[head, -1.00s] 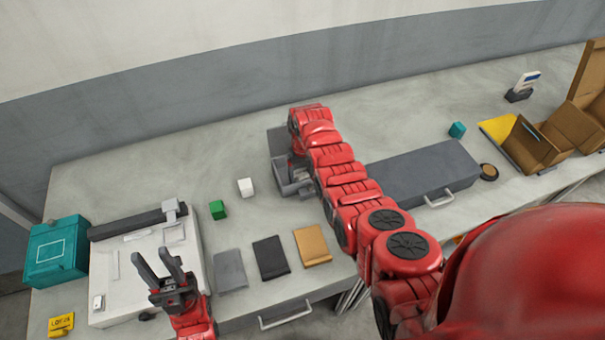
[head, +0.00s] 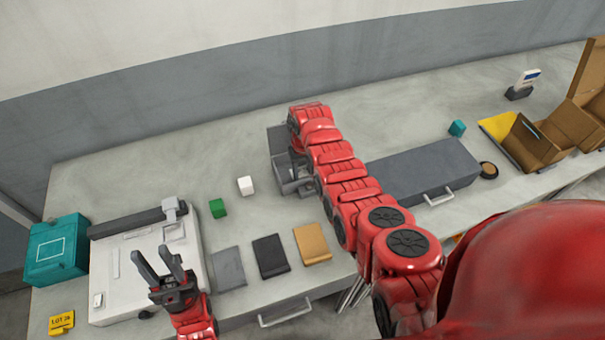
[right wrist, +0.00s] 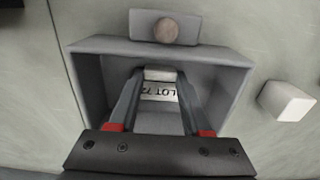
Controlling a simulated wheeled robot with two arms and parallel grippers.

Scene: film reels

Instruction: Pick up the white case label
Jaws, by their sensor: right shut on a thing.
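The white case label (right wrist: 160,93), with black "LOT 72" lettering, is between the fingers of my right gripper (right wrist: 160,78). Those fingers are shut on it, inside a grey open-fronted dispenser box (right wrist: 92,85). The dispenser also shows in the head view (head: 277,142), mostly behind my right arm, and the label cannot be made out there. My left gripper (head: 158,257) is open and empty, above the white board at the left.
A white cube (head: 245,186) and a green cube (head: 218,208) stand left of the dispenser. Grey, black (head: 270,257) and tan pouches lie in front. A dark grey case (head: 425,170) lies to the right. A teal box (head: 57,250) and yellow label (head: 62,322) are far left.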

